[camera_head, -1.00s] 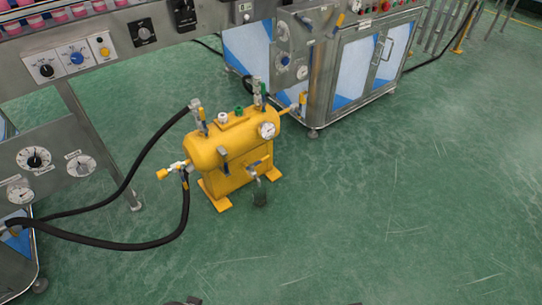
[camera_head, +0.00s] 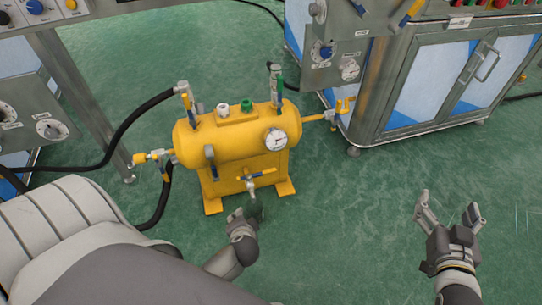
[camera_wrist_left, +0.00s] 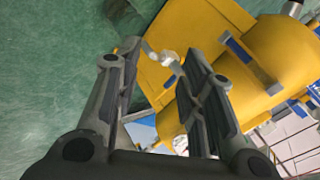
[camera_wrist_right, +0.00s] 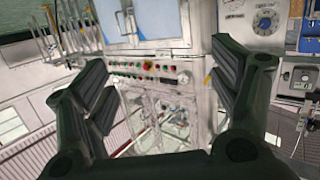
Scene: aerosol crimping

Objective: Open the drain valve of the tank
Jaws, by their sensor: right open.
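The yellow tank (camera_head: 235,140) stands on the floor on yellow feet. Its drain valve (camera_head: 251,187) sticks out low on the front, a silver tap below a yellow and blue lever (camera_head: 258,175). My left gripper (camera_head: 244,212) is just below and in front of the tap; its fingertips partly hide the spout area. In the left wrist view the fingers (camera_wrist_left: 160,62) are apart, with the silver valve piece (camera_wrist_left: 168,57) showing between and beyond them. I cannot tell if they touch it. My right gripper (camera_head: 448,205) is open and empty, over bare floor to the right.
Black hoses (camera_head: 125,125) run to the tank's left side. A pressure gauge (camera_head: 276,139) sits on the tank's front right. A steel cabinet (camera_head: 435,85) stands behind on the right. The green floor (camera_head: 350,215) between my grippers is clear.

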